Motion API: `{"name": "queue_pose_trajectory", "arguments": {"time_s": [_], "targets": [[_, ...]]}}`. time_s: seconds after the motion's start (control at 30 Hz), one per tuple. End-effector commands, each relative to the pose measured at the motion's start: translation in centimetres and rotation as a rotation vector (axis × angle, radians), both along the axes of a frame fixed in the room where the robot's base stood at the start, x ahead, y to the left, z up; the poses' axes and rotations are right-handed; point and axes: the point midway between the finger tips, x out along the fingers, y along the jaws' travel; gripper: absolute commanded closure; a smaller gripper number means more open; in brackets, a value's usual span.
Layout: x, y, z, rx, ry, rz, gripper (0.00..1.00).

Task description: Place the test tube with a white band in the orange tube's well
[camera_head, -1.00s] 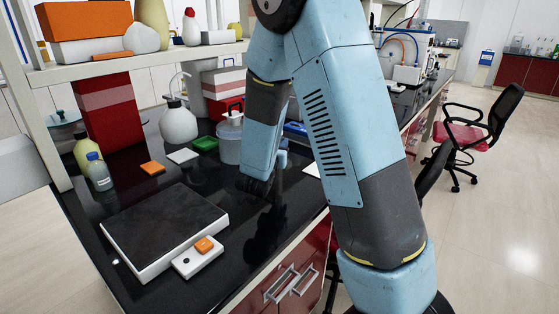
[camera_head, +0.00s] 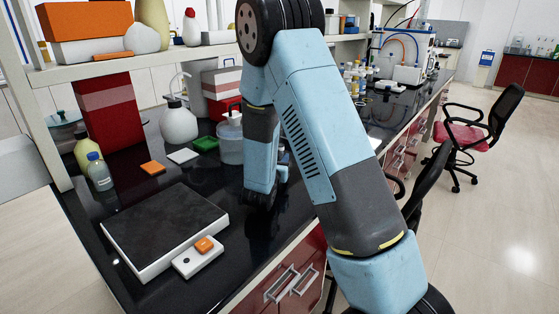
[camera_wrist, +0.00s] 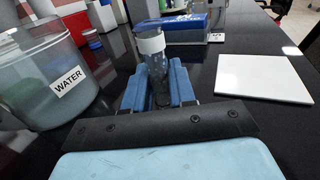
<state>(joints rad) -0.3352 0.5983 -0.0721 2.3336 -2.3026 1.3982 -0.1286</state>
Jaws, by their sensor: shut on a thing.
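The test tube with a white band (camera_wrist: 152,44) is a clear tube, seen in the wrist view at the upper middle. It stands roughly upright, leaning slightly, between the blue fingers of my gripper (camera_wrist: 158,76). My gripper is shut on it, and the white band shows above the fingertips. In the head view my arm hides the gripper's grip and the tube. I cannot make out an orange tube or its well in either view.
A water container (camera_wrist: 49,72) stands close on the left. A white flat plate (camera_wrist: 262,78) lies on the right of the black bench. A blue box-like thing (camera_wrist: 172,30) is behind the tube. A hotplate-like device (camera_head: 165,232) is at the bench's front left.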

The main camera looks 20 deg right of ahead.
Motion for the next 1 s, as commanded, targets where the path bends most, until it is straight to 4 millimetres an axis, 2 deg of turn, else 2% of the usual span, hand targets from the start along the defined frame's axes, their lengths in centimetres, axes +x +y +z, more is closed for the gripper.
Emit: {"name": "queue_pose_trajectory", "arguments": {"time_s": [0.2, 0.23, 0.47, 0.8, 1.0], "targets": [[0.0, 0.0, -0.2, 0.001, 0.001, 0.000, 1.00], [0.0, 0.0, -0.2, 0.000, 0.000, 0.000, 0.72], [0.0, -0.1, -0.1, 0.000, 0.000, -0.001, 0.50], [-0.1, 0.0, 0.1, 0.000, 0.000, 0.000, 0.49], [-2.4, 1.5, 0.1, 0.000, 0.001, 0.002, 0.49]]}}
